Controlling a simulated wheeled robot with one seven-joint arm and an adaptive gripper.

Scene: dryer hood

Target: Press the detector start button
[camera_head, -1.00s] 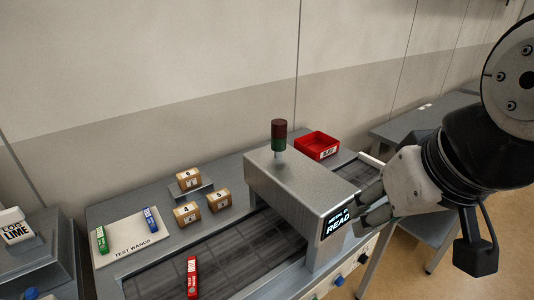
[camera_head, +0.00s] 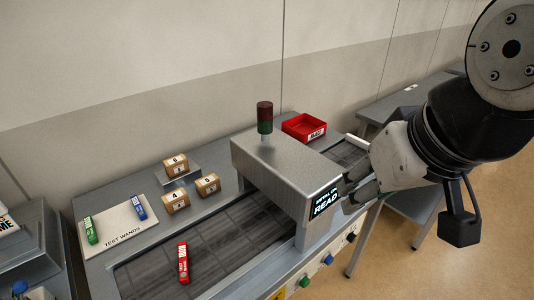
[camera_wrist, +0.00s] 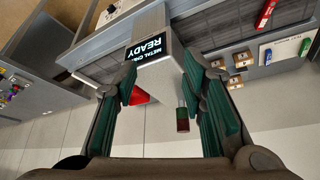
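The metal detector (camera_head: 285,165) is a grey tunnel over the conveyor, with a dark screen (camera_head: 325,199) reading "READ…" partly hidden by my fingers. In the wrist view the screen (camera_wrist: 153,48) reads "READY". Below, on the front panel, are a green button (camera_head: 305,282), a blue button (camera_head: 328,259) and a black control (camera_head: 351,237). I cannot read which one is the start button. My gripper (camera_head: 352,190) is beside the screen end of the detector, above the panel. In the wrist view my gripper (camera_wrist: 163,85) has its fingers wide apart with nothing between them.
A red-and-green light stack (camera_head: 265,117) stands on the detector, with a red bin (camera_head: 304,127) behind. A red wand (camera_head: 183,262) lies on the belt (camera_head: 222,240). Small boxes (camera_head: 176,201) and a test wand board (camera_head: 118,238) are at the left. Another table (camera_head: 390,115) stands right.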

